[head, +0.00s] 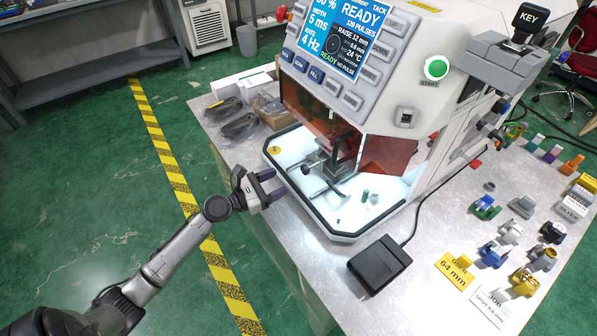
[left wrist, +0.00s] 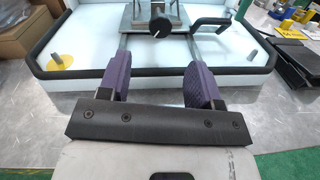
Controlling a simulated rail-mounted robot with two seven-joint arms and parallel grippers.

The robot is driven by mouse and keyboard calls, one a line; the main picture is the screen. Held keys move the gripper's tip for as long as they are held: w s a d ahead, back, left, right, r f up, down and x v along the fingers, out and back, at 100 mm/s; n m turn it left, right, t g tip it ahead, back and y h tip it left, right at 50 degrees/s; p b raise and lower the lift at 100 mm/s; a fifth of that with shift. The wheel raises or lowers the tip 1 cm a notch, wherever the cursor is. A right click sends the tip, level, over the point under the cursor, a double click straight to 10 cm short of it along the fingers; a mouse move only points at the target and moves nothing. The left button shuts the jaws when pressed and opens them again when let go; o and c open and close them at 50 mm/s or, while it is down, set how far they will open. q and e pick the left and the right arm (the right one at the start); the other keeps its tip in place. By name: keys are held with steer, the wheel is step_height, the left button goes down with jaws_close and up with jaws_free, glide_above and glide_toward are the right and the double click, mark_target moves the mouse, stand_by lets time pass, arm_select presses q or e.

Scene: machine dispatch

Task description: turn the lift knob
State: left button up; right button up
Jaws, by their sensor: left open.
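The lift knob (head: 306,169) is a small black round knob on the grey metal stage inside the machine's lit white chamber. In the left wrist view the knob (left wrist: 161,24) faces me, with a white mark on its face. My left gripper (head: 273,184) is open and empty at the chamber's front left edge. Its two purple-padded fingers (left wrist: 160,78) point toward the knob, which shows between and beyond them. There is a clear gap between fingertips and knob. My right gripper is not in view.
A black-edged white tray (head: 352,236) forms the chamber floor. An orange tinted shield (head: 395,155) hangs above its opening. A black foot pedal (head: 380,264) lies in front of the machine. Several small coloured fixtures stand at the right. A yellow disc (left wrist: 61,61) lies at the tray's left.

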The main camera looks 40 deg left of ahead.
mark_target(303, 171)
arm_select(q)
steer(key=x, duration=0.7)
steer(key=shift+w+d+f, duration=0.1)
steer(key=shift+w+d, duration=0.05)
steer(key=shift+w, duration=0.2)
steer(key=shift+c, duration=0.2)
steer(key=c, duration=0.9)
